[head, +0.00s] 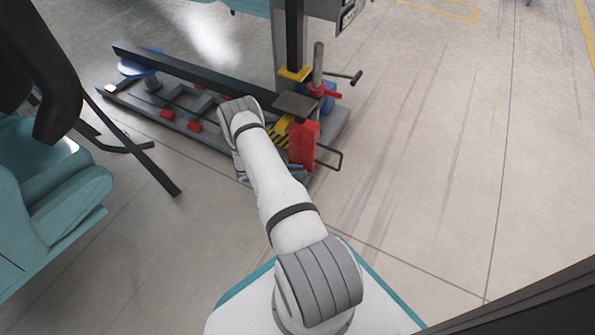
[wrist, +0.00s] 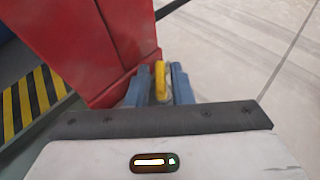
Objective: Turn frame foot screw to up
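In the wrist view, the two blue-grey fingers of my gripper (wrist: 160,88) stand on either side of a small upright yellow piece (wrist: 160,75). The fingers are a short way apart, and I cannot tell whether they touch it. The yellow piece may be the handle of the frame foot screw, but its shaft and foot are hidden. In the head view, my arm reaches to the near right end of the dark frame (head: 195,72), beside a red box (head: 303,147). My gripper is mostly hidden there behind my arm.
The red box (wrist: 98,45) fills the upper left of the wrist view, beside a yellow-and-black striped part (wrist: 30,102). A thin black bar loop (head: 335,158) sticks out right of the red box. A teal seat (head: 50,185) stands at left. Floor at right is clear.

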